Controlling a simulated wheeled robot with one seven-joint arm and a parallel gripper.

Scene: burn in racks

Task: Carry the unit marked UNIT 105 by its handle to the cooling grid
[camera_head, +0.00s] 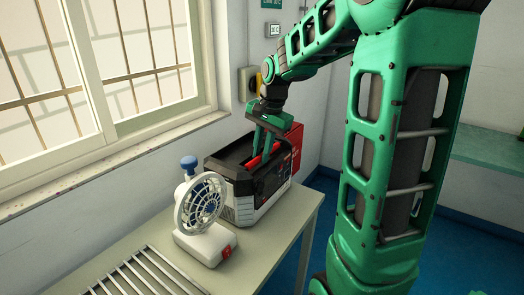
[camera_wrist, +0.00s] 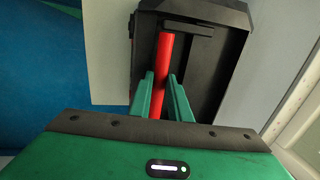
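A dark box-shaped unit (camera_head: 240,205) with light grey lower sides stands on the table, near the window. No UNIT 105 marking is readable on it. A red bar handle (camera_wrist: 165,55) runs along its dark top in the wrist view. My gripper (camera_head: 263,150) points down over the unit's top. In the wrist view, its two green fingers (camera_wrist: 161,78) stand apart on either side of the red bar, with a dark gap on the right. A slatted metal grid (camera_head: 150,278), apparently the cooling grid, lies at the table's near left, partly out of frame.
A small white fan (camera_head: 203,205) with a blue knob stands between the grid and the unit. A red panel or box (camera_head: 292,150) shows behind the unit. The window sill (camera_head: 110,155) and wall bound the table's left and back. Bare tabletop (camera_head: 265,240) lies to the fan's right.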

